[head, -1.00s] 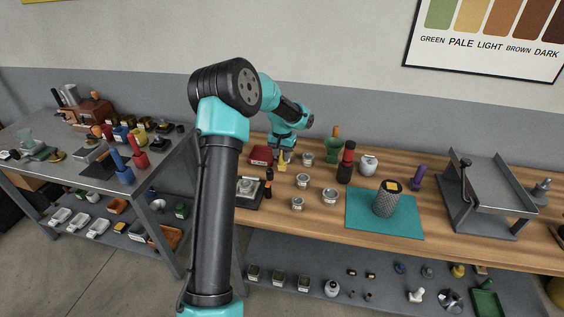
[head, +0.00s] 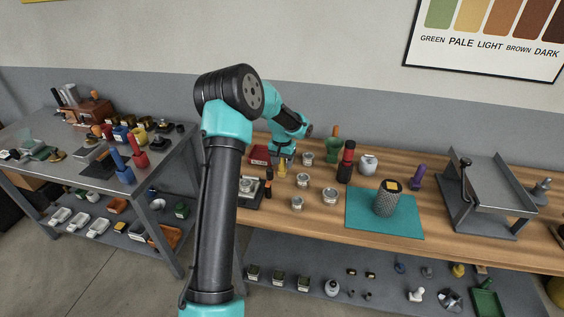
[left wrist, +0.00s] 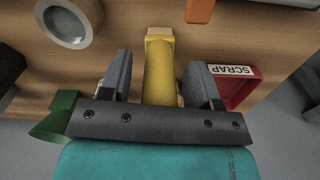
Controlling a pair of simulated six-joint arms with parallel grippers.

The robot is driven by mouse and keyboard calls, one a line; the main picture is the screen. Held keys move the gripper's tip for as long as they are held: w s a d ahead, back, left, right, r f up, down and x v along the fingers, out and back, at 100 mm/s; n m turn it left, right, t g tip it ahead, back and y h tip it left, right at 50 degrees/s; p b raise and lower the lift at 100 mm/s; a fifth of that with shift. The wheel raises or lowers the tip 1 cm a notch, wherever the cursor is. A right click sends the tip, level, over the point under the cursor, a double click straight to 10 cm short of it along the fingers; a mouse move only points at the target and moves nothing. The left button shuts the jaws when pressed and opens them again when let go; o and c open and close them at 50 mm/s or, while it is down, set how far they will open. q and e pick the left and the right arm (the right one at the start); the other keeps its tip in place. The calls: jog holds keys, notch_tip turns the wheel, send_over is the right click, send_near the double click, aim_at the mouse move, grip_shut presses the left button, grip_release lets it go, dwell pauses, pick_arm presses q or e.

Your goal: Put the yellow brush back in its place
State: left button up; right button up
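The yellow brush (head: 283,169) is on the wooden bench, in front of the red scrap box (head: 260,155). My left gripper (head: 282,156) is over the brush from above. In the left wrist view the yellow brush (left wrist: 158,72) lies between the two fingers of the left gripper (left wrist: 158,85), with a narrow gap on each side, so the gripper is open around it. Its pale end points away from the gripper. The red scrap box (left wrist: 242,88) is just beyond the right-hand finger. My right gripper is not in view.
Several metal cups (head: 303,180) stand near the brush. A red-and-black bottle-like item (head: 346,163), a teal mat (head: 360,223) with a dark mesh cylinder (head: 387,200) and a metal tray stand (head: 490,182) are to the right. A crowded steel table (head: 70,180) is at left.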

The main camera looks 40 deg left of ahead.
pick_arm(q)
notch_tip(320, 180, up, 12)
jog(key=shift+r, duration=0.15)
dwell(0.7)
jog(key=shift+d, duration=0.1)
dwell(0.4)
